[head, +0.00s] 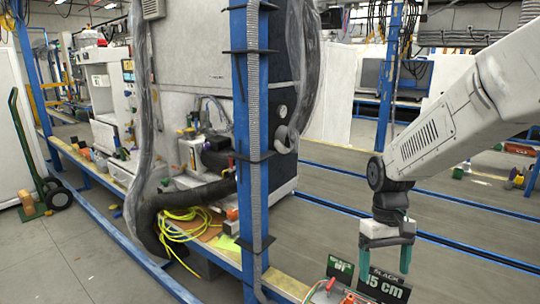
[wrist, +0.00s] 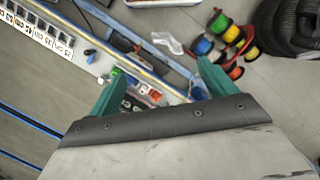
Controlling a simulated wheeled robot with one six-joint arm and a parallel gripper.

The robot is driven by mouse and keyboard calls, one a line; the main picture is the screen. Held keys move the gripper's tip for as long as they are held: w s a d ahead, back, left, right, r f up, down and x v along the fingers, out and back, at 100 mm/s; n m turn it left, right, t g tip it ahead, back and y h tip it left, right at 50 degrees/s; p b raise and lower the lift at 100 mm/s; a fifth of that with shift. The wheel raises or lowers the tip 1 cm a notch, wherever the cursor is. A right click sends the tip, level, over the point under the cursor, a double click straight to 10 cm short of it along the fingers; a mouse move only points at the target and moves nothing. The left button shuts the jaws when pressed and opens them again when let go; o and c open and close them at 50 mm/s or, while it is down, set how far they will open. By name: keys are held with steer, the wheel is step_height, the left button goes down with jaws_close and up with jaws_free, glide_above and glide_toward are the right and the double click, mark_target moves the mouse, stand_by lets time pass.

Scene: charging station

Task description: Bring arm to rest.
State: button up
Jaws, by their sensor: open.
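My gripper (head: 385,262) hangs down at the lower right of the head view, under my white arm (head: 440,125). Its two green fingers are apart and nothing shows between them. Its fingertips appear near a black "15 cm" label (head: 385,287), but I cannot tell the gap from this angle. In the wrist view the green fingers of my gripper (wrist: 158,78) are spread, with a rail and small parts visible below. The arm reaches in from the right, bent downward at the wrist joint.
A blue post (head: 254,140) with a ribbed hose stands mid-view. Yellow cable (head: 180,228) and a thick black hose (head: 195,192) lie left of it. A green hand truck (head: 35,165) stands far left. Coloured wire spools (wrist: 222,45) lie below in the wrist view. Open floor (head: 340,235) lies between.

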steer(key=s+r+t, duration=0.1)
steer(key=s+r, duration=0.3)
steer(key=s, duration=0.3)
steer(key=s+r+m+t, duration=0.1)
steer(key=s+r+t, duration=0.1)
steer(key=s+r, duration=0.2)
steer(key=s+d+r+m+t, duration=0.1)
steer(key=s+r, duration=0.3)
steer(key=s, duration=0.6)
